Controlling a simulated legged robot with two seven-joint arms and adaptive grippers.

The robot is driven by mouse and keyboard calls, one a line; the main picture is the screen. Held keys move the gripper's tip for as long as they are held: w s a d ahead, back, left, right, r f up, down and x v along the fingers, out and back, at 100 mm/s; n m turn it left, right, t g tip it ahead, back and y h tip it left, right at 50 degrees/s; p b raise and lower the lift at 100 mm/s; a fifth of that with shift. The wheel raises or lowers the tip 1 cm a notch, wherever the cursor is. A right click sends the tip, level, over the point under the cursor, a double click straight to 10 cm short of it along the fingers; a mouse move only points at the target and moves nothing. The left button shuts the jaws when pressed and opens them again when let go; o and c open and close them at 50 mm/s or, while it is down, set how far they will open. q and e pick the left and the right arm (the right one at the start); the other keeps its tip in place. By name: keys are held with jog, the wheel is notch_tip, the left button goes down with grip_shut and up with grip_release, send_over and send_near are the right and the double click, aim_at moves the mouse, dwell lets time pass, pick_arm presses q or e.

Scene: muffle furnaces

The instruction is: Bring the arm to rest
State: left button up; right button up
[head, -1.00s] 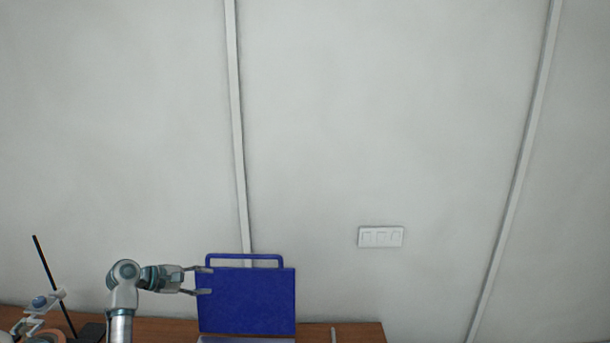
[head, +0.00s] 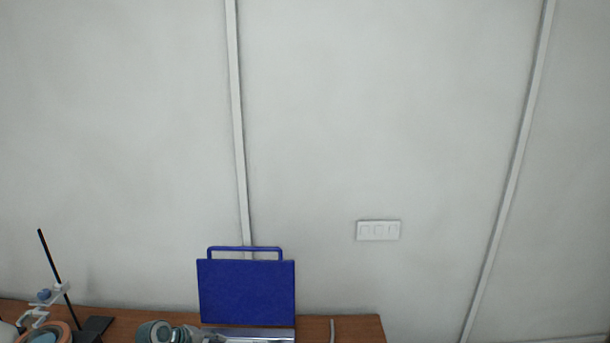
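My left arm's wrist and gripper (head: 204,336) show only at the bottom edge of the head view, low in front of the blue panel (head: 246,292). The fingers are mostly cut off by the frame edge, so I cannot tell whether they are open or shut, or whether they touch anything. The blue panel with a handle along its top stands upright at the back of the wooden table (head: 357,328). My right gripper is not in view.
A stand with a black rod (head: 50,256) and a clamp is at the far left, beside an orange-rimmed round object (head: 58,331). A white switch plate (head: 378,230) is on the bare wall.

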pick_arm(q)
jog(key=s+d+f+m+g+y, duration=0.1)
jog(key=s+d+f+m+y, duration=0.15)
jog(key=s+f, duration=0.65)
jog(key=s+d+f+m+g+y, duration=0.15)
jog(key=s+f+m, duration=0.25)
jog(key=s+f, duration=0.6)
jog(key=s+d+m+y, duration=0.15)
jog(key=s+m, duration=0.45)
jog(key=s, duration=1.8)
notch_tip(320, 180, down, 32)
jog(key=s+g+b, duration=0.1)
jog(key=b, duration=0.4)
jog(key=s+a+f+b, duration=0.1)
jog(key=s+f+b, duration=0.1)
jog(key=s+f, duration=0.7)
jog(key=s+a+f+g+b, duration=0.1)
jog(key=s+a+f+b, duration=0.1)
jog(key=s+f, duration=0.6)
notch_tip(320, 180, down, 3)
jog(key=shift+s+r+y, duration=0.1)
jog(key=shift+s+y, duration=0.25)
jog(key=shift+s, duration=0.05)
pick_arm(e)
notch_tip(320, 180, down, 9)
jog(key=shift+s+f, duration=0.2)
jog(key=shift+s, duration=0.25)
